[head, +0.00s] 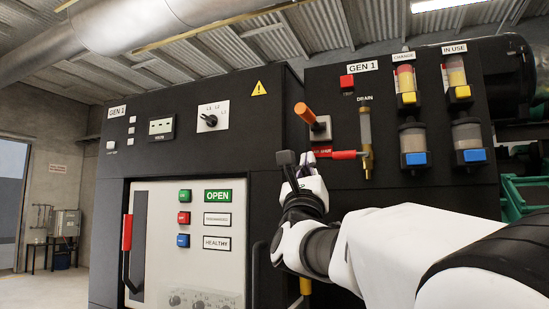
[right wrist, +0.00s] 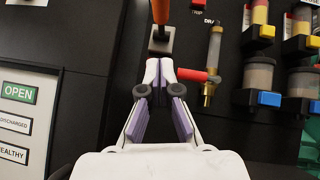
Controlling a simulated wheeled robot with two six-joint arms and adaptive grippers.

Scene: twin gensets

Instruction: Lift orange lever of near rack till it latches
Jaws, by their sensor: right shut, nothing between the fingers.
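The orange lever (head: 308,115) sits on a grey square mount on the dark GEN 1 panel and slants up to the left. It also shows in the right wrist view (right wrist: 161,11) at the top, above its grey mount (right wrist: 160,41). My right gripper (head: 298,160) is just below the lever's mount. In the right wrist view its fingertips (right wrist: 159,64) are together with nothing between them, just under the mount. I cannot tell whether they touch it. My left gripper is not in view.
A red handle (head: 345,154) and the brass drain valve (head: 367,160) are close right of my gripper. Filter bowls with blue and yellow blocks (head: 413,145) are further right. The left cabinet has a red-handled lever (head: 127,233) and OPEN sign (head: 217,195).

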